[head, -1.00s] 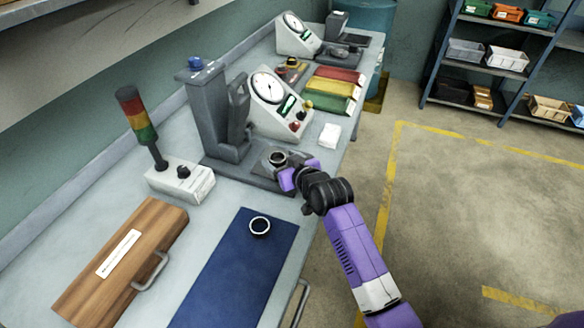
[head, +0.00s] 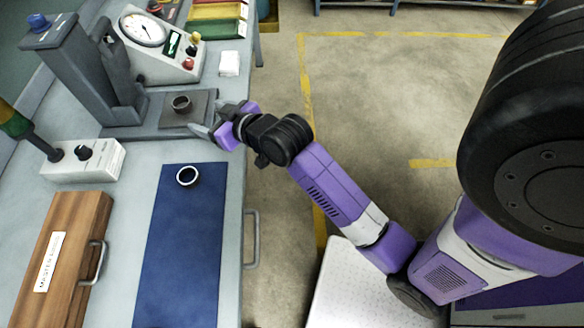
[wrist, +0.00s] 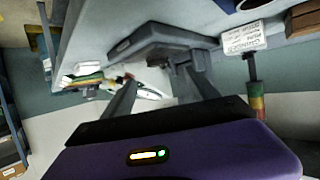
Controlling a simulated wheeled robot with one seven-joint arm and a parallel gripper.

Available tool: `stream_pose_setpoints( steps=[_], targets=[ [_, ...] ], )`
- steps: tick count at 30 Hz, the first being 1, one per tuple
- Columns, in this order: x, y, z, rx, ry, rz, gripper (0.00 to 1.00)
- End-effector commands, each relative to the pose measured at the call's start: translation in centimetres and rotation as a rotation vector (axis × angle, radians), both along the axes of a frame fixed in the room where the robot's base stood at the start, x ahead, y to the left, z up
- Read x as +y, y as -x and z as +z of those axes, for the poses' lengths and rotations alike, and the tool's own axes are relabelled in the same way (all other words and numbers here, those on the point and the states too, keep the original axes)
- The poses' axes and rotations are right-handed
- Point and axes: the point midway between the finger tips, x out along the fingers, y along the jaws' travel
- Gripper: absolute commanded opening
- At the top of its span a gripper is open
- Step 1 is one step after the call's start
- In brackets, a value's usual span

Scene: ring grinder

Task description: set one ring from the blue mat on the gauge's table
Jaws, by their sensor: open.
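A dark ring (head: 181,103) sits flat on the gauge's table (head: 201,106), a grey plate at the foot of the grey gauge column (head: 80,70). Another dark ring (head: 187,176) lies on the blue mat (head: 180,250), near its far end. My gripper (head: 207,122) is open and empty at the right edge of the gauge's table, its fingers pointing toward the ring there but apart from it. In the wrist view, the two spread fingers (wrist: 158,76) show with nothing between them, and the gauge's grey base (wrist: 150,38) is beyond.
A dial unit (head: 150,45) stands behind the gauge's table. A white box with a signal lamp (head: 85,160) and a wooden case (head: 60,260) are on the left. A small white block (head: 229,63) lies near the bench's right edge. Floor right of the bench is open.

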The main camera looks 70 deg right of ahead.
Motion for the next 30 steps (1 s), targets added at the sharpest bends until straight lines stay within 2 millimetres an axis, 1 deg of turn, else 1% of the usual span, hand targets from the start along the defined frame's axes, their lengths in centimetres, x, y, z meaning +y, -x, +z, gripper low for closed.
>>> stream_pose_setpoints(
  steps=[1, 5, 6, 11, 14, 15, 17, 18, 21, 25, 27, 30],
  targets=[
    [1.3, 1.2, -1.0, 0.007, 0.001, 0.012, 0.68],
    [4.9, 4.8, -2.7, 0.0, 0.013, 0.047, 0.68],
    [6.1, 6.2, -3.1, -0.003, 0.015, 0.06, 0.68],
    [10.4, 11.5, -3.6, -0.024, 0.028, 0.116, 0.68],
    [12.7, 15.0, -3.2, -0.037, 0.033, 0.154, 0.68],
    [13.6, 16.4, -2.9, -0.044, 0.034, 0.17, 0.68],
    [14.8, 18.5, -2.3, -0.053, 0.032, 0.195, 0.68],
    [15.6, 19.8, -1.8, -0.06, 0.033, 0.212, 0.68],
    [17.2, 22.9, -0.4, -0.075, 0.03, 0.252, 0.68],
    [18.8, 26.0, 1.5, -0.095, 0.023, 0.296, 0.68],
    [19.3, 27.0, 2.4, -0.103, 0.019, 0.313, 0.68],
    [19.7, 27.9, 3.2, -0.112, 0.017, 0.326, 0.68]
  ],
)
